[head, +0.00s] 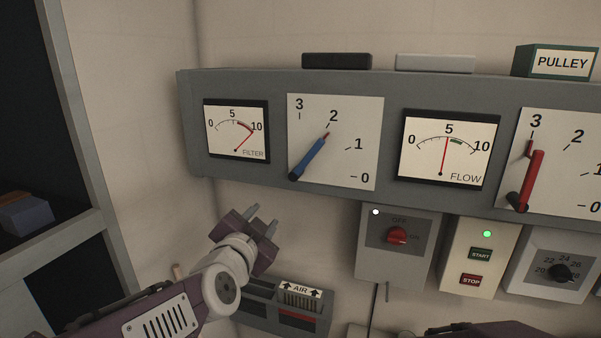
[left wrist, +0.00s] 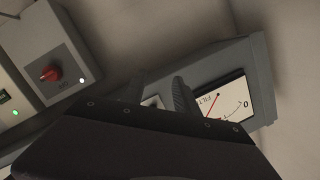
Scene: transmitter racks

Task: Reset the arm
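My left gripper (head: 262,219) is raised in front of the wall, below the grey panel's left part. Its two fingers stand apart with nothing between them. In the left wrist view the open fingers (left wrist: 160,92) point toward the panel, with the filter gauge (left wrist: 222,101) beside them. My left arm comes in from the lower left. A purple part of my own body shows at the bottom right edge, and no right gripper fingers are visible.
The grey panel (head: 240,85) carries a blue lever (head: 308,158) pointing near 2 and a red lever (head: 533,180). Below are a red knob (head: 397,236), a START/STOP box (head: 459,265) and an AIR filter slot (head: 300,293). Bare wall lies left of the panel.

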